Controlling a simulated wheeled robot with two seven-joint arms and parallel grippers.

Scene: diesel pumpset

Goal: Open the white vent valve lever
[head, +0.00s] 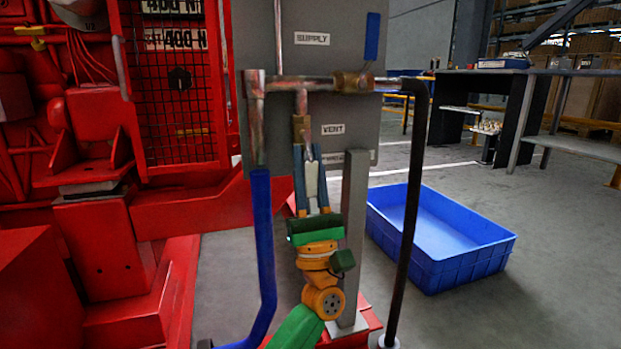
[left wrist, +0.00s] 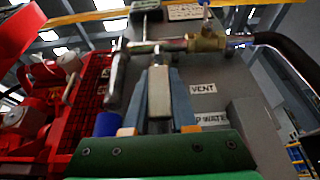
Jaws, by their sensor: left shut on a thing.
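The white vent valve lever (head: 311,180) hangs down below a brass valve body (head: 301,128), beside the VENT label (head: 333,129) on the grey panel. My left gripper (head: 308,158) comes up from below, and its two blue-grey fingers are shut on the lever, one on each side. In the left wrist view the pale lever (left wrist: 159,92) runs lengthwise between the fingers of the left gripper (left wrist: 158,75). The fingers hide part of the lever's sides. My right gripper is not in view.
A blue supply lever (head: 372,37) stands upright above the horizontal pipe. A blue hose (head: 262,240) hangs left of my gripper, a grey post (head: 354,210) and dark hose (head: 411,180) to its right. A blue crate (head: 470,262) is on the floor; red machinery fills the left.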

